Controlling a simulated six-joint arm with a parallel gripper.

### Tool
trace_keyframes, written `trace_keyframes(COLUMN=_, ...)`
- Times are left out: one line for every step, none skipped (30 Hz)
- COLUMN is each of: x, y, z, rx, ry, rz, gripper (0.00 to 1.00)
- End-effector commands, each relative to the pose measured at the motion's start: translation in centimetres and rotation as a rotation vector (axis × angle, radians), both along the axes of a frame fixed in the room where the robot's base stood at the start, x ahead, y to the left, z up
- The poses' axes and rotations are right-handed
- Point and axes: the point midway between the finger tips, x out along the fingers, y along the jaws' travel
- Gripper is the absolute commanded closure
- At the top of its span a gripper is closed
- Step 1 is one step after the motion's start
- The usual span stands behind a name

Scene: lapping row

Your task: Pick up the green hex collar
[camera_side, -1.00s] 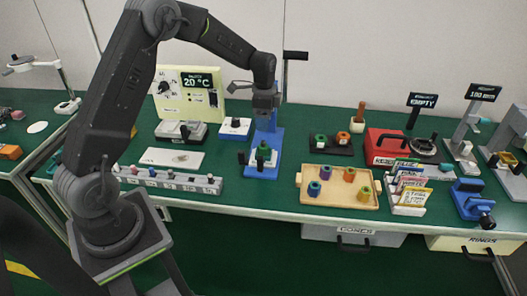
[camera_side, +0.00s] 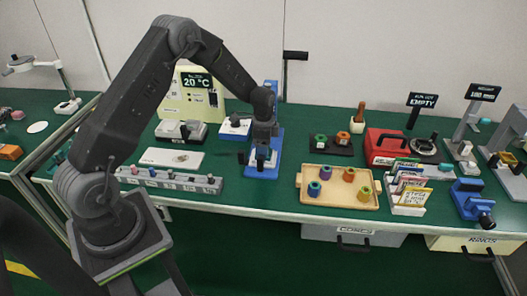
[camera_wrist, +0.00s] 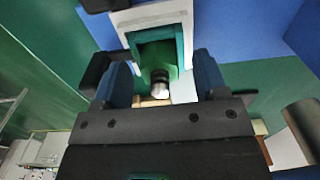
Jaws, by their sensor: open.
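My gripper (camera_side: 262,152) is lowered over the base of the blue stand (camera_side: 262,172) in the side view. Its fingers now hide most of the green piece there. In the wrist view the open jaws (camera_wrist: 163,80) have one finger on each side of a green piece (camera_wrist: 150,58) with a dark and silver post end at it. I cannot tell whether the fingers touch it. Another green collar, hex-looking (camera_side: 320,142), sits on a black block beside an orange one.
A wooden tray (camera_side: 338,205) with several coloured collars stands right of the stand. A grey strip of pegs (camera_side: 168,181) and a white plate (camera_side: 172,159) lie to the left. The red box (camera_side: 384,147) and card rack (camera_side: 408,209) are farther right.

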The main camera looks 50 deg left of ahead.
Motion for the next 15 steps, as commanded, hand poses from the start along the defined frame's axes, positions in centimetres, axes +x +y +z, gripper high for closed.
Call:
trace_keyframes(x=0.01, y=0.01, z=0.03, rx=0.000, ry=0.000, rz=0.000, gripper=0.34)
trace_keyframes(x=0.01, y=0.01, z=0.03, rx=0.000, ry=0.000, rz=0.000, gripper=0.34)
trace_keyframes(x=0.01, y=0.01, z=0.03, rx=0.000, ry=0.000, rz=0.000, gripper=0.38)
trace_keyframes(x=0.01, y=0.01, z=0.04, rx=0.000, ry=0.000, rz=0.000, gripper=0.41)
trace_keyframes(x=0.01, y=0.01, z=0.04, rx=0.000, ry=0.000, rz=0.000, gripper=0.44)
trace_keyframes(x=0.01, y=0.01, z=0.04, rx=0.000, ry=0.000, rz=0.000, gripper=0.47)
trace_keyframes(x=0.01, y=0.01, z=0.05, rx=0.000, ry=0.000, rz=0.000, gripper=0.50)
trace_keyframes(x=0.01, y=0.01, z=0.05, rx=0.000, ry=0.000, rz=0.000, gripper=0.53)
trace_keyframes(x=0.01, y=0.01, z=0.05, rx=0.000, ry=0.000, rz=0.000, gripper=0.57)
trace_keyframes(x=0.01, y=0.01, z=0.05, rx=0.000, ry=0.000, rz=0.000, gripper=0.60)
trace_keyframes(x=0.01, y=0.01, z=0.05, rx=0.000, ry=0.000, rz=0.000, gripper=0.63)
trace_keyframes(x=0.01, y=0.01, z=0.06, rx=0.000, ry=0.000, rz=0.000, gripper=0.67)
trace_keyframes(x=0.01, y=0.01, z=0.05, rx=0.000, ry=0.000, rz=0.000, gripper=0.69)
trace_keyframes(x=0.01, y=0.01, z=0.06, rx=0.000, ry=0.000, rz=0.000, gripper=0.72)
trace_keyframes(x=0.01, y=0.01, z=0.06, rx=0.000, ry=0.000, rz=0.000, gripper=0.76)
